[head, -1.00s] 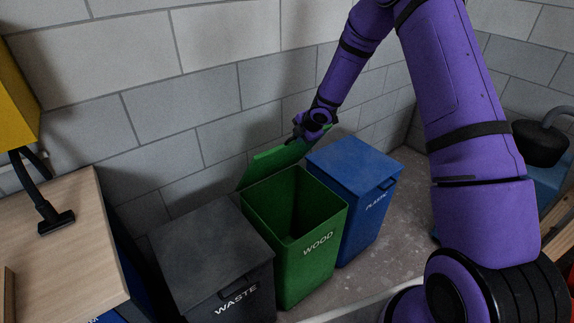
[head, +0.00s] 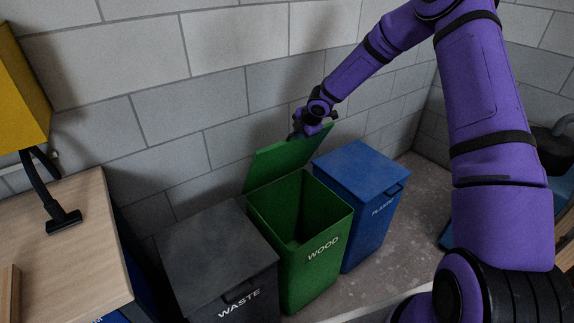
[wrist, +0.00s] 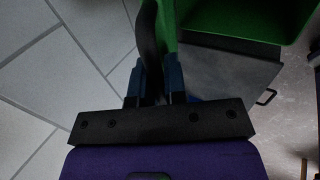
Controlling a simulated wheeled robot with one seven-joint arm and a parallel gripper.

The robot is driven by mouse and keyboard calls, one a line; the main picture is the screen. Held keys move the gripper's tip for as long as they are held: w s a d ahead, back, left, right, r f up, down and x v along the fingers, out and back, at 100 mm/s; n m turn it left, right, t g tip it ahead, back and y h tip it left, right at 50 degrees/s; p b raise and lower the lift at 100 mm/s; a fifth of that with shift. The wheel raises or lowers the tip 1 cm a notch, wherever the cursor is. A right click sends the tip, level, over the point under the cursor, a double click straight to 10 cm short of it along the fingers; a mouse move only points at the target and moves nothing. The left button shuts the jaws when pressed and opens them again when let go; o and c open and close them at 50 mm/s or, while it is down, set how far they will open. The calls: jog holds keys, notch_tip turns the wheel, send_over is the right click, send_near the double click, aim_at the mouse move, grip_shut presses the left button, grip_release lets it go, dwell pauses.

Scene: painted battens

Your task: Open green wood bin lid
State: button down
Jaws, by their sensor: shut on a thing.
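The green wood bin (head: 318,262) stands between two other bins, with WOOD lettered on its front. Its lid (head: 285,162) is raised and tilted up along the back, near the wall, so the bin's dark inside shows. My gripper (head: 299,132) is at the lid's upper edge and shut on it. In the wrist view my gripper's fingers (wrist: 155,84) close around a dark handle-like part, with a strip of the green lid (wrist: 166,22) beside it. The bin's green body (wrist: 245,18) shows at the top right there.
A dark grey waste bin (head: 215,262) stands close on the left and a blue plastic bin (head: 362,200) close on the right, both with lids shut. A block wall (head: 225,85) is close behind. A wooden worktop (head: 60,250) is at far left.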

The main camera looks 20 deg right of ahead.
jog(key=shift+g, duration=0.4)
jog(key=shift+w+a+r, duration=0.2)
jog(key=shift+w+r, duration=0.2)
jog(key=shift+w, duration=0.25)
jog(key=shift+w+a+r, duration=0.15)
jog(key=shift+w+r, duration=0.2)
jog(key=shift+w, duration=0.25)
jog(key=shift+w+a+r, duration=0.2)
jog(key=shift+w+r, duration=0.2)
jog(key=shift+w, duration=0.25)
jog(key=shift+w, duration=0.1)
jog(key=w+a+r+g, duration=0.1)
jog(key=w+a+r, duration=0.1)
jog(key=w, duration=0.5)
jog(key=shift+a+h, duration=0.2)
jog(key=shift+h, duration=0.2)
jog(key=w+a+g, duration=0.2)
jog(key=w, duration=0.5)
jog(key=shift+w+a+r, duration=0.25)
jog(key=shift+a+r, duration=0.05)
jog(key=shift+a, duration=0.1)
